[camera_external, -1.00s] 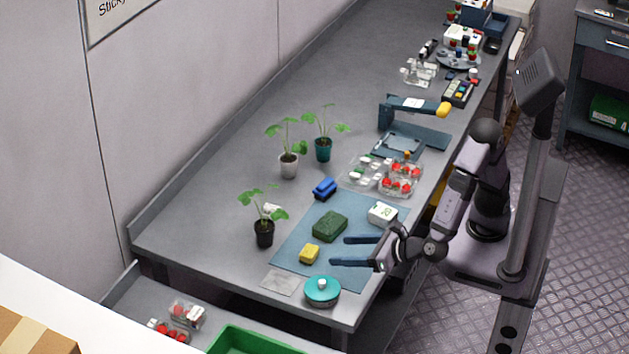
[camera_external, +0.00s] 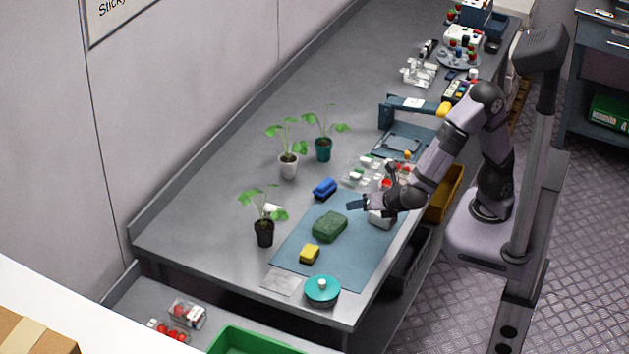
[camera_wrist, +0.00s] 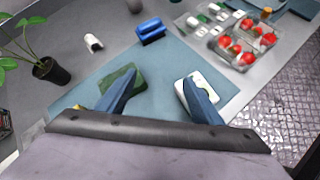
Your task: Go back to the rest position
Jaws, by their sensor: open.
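My gripper (camera_external: 358,205) is above the right part of the blue mat (camera_external: 290,262), near the bench's front edge. In the wrist view my gripper (camera_wrist: 163,90) shows two blue fingers spread wide apart with nothing between them. A green sponge (camera_external: 330,226) lies on the mat and is partly behind the left finger in the wrist view (camera_wrist: 113,85). A white box (camera_external: 380,219) is partly hidden by my gripper and shows behind the right finger in the wrist view (camera_wrist: 207,84). A small yellow block (camera_external: 309,254) lies on the mat.
A blue brush-like block (camera_external: 324,187) lies at the mat's far edge. Several potted plants (camera_external: 264,232) stand to the left. Berry punnets (camera_wrist: 242,50) lie to the right of the mat. A teal round container (camera_external: 322,291) stands near the front corner. Bare bench lies behind the plants.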

